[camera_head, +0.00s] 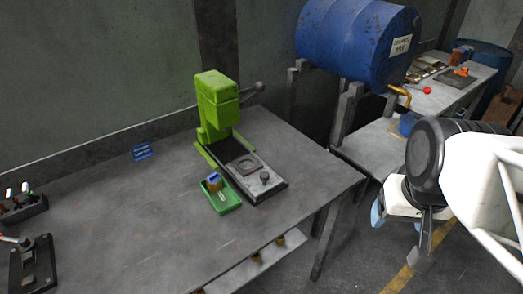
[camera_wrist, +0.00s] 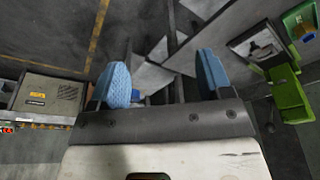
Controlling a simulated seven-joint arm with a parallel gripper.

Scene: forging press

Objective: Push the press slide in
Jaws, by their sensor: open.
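The green press (camera_head: 217,105) stands on the grey workbench near its back edge. The press (camera_wrist: 288,95) and slide (camera_wrist: 258,42) also show at the right of the wrist view. My gripper (camera_wrist: 165,80) is open and empty, its blue-padded fingers wide apart. In the head view it hangs at the right, beyond the bench's right edge, well apart from the slide; its fingertips are only partly seen there.
A small green tray (camera_head: 229,202) with a blue-topped item sits beside the slide's left side. A lever with a dark ball (camera_head: 259,87) sticks out right of the press. A blue drum (camera_head: 355,40) rests on a stand behind.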

